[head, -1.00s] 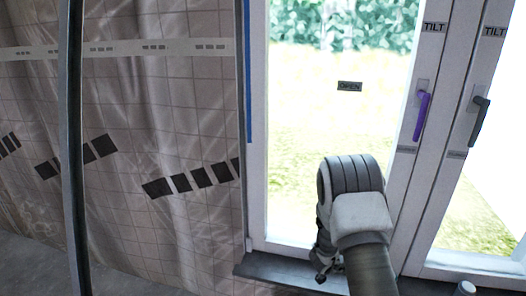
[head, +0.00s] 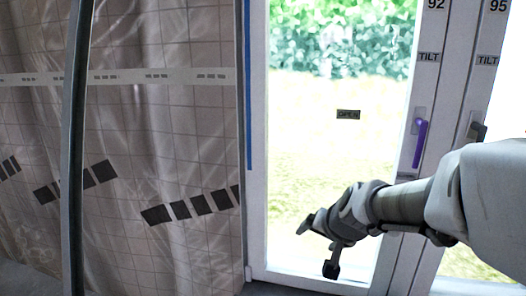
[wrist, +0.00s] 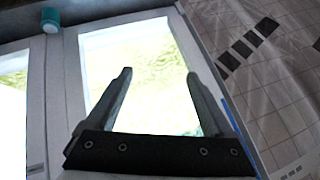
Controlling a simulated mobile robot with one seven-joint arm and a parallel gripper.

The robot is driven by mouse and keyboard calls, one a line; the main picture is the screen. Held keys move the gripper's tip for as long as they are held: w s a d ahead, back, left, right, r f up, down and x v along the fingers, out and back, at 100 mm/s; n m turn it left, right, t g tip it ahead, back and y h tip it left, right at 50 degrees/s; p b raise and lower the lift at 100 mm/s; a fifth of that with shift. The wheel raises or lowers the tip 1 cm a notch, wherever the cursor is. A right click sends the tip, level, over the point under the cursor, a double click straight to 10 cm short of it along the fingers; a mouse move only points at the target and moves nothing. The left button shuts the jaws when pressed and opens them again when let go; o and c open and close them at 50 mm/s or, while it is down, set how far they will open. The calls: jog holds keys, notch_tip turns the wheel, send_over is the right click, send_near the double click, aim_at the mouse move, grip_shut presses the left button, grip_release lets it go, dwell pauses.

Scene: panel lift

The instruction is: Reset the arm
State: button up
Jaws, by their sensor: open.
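My gripper (head: 318,245) is in front of the lower part of the left window pane in the head view, with my arm reaching in from the right. In the wrist view my gripper (wrist: 158,85) has its two fingers wide apart with nothing between them. The window pane (wrist: 150,60) shows behind the fingers. In the head view the left window (head: 330,150) has a purple handle (head: 420,143) pointing down. A dark handle (head: 477,131) on the right window is partly hidden by my arm.
A plastic sheet (head: 170,130) with black marks hangs left of the window. A dark upright post (head: 75,150) stands in front of it. A teal cylindrical object (wrist: 50,19) shows at the top left of the wrist view.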

jog(key=s+d+r+n+g+h, duration=0.1)
jog(key=s+r+n, duration=0.1)
jog(key=s, duration=0.9)
jog(key=s+d+r+n+g, duration=0.1)
jog(key=s+n, duration=0.2)
jog(key=s, duration=0.8)
notch_tip(320, 180, up, 25)
jog(key=p, duration=2.4)
jog(key=shift+f, duration=0.1)
